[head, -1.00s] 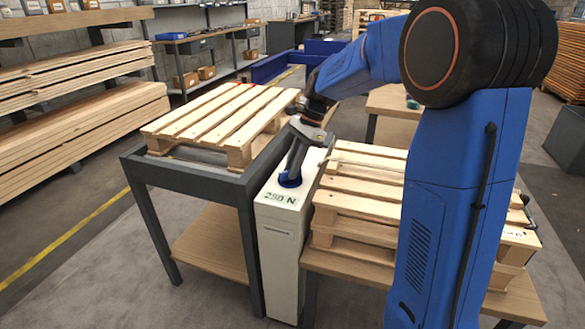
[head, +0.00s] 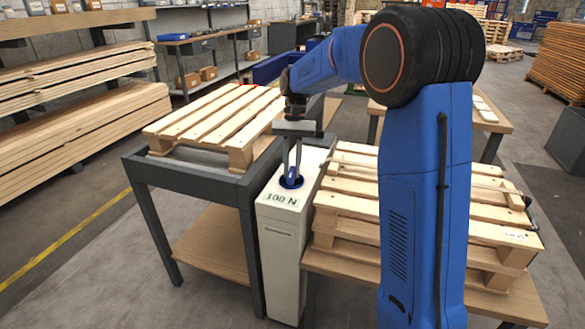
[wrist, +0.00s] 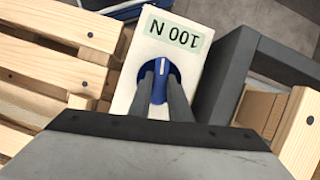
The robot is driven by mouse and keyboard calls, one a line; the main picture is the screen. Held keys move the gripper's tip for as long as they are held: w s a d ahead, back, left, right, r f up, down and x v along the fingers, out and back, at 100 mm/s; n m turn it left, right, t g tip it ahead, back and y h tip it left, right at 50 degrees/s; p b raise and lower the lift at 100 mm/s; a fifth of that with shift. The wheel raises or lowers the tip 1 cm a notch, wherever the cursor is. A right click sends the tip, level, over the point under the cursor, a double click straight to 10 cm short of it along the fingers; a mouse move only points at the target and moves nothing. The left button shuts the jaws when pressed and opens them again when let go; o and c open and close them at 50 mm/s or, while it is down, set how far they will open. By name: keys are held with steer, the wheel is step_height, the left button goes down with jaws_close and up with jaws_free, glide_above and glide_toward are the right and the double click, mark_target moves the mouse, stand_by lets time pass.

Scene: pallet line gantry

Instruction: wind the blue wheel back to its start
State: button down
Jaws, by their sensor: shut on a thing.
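The blue wheel (head: 291,181) sits on top of a narrow white cabinet (head: 281,235) between two tables. In the wrist view the wheel (wrist: 159,76) shows a blue grip bar with a pale mark, set in a dark blue round recess. My gripper (head: 292,170) reaches down from above with its two fingers on either side of the bar, shut on it; in the wrist view the fingers (wrist: 161,98) flank the bar. A green display on the cabinet reads 100 N (head: 284,199); it also shows in the wrist view (wrist: 174,30).
A pallet (head: 215,120) lies on the dark-framed table (head: 190,178) left of the cabinet. Stacked pallets (head: 420,200) stand close on its right. Timber boards (head: 80,125) lie on racks at the far left. Open floor lies at the front left.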

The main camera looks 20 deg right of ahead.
steer(key=n+h, duration=0.1)
steer(key=n, duration=0.1)
steer(key=n+h, duration=0.1)
steer(key=n, duration=0.1)
steer(key=shift+a+n, duration=0.2)
steer(key=shift+n, duration=0.1)
steer(key=n+h, duration=0.1)
steer(key=n, duration=0.2)
steer(key=shift+a+n, duration=0.15)
steer(key=shift+n, duration=0.25)
steer(key=n+h, duration=0.1)
steer(key=n, duration=0.3)
steer(key=shift+a+t+h, duration=0.1)
steer(key=shift+t+h, duration=0.3)
steer(key=shift+s+n+t+h, duration=0.1)
steer(key=shift+n+t+h, duration=0.3)
steer(key=shift+n, duration=1.2)
steer(key=c, duration=1.6)
jaws_free()
steer(key=shift+c, duration=0.2)
steer(key=v, duration=1.7)
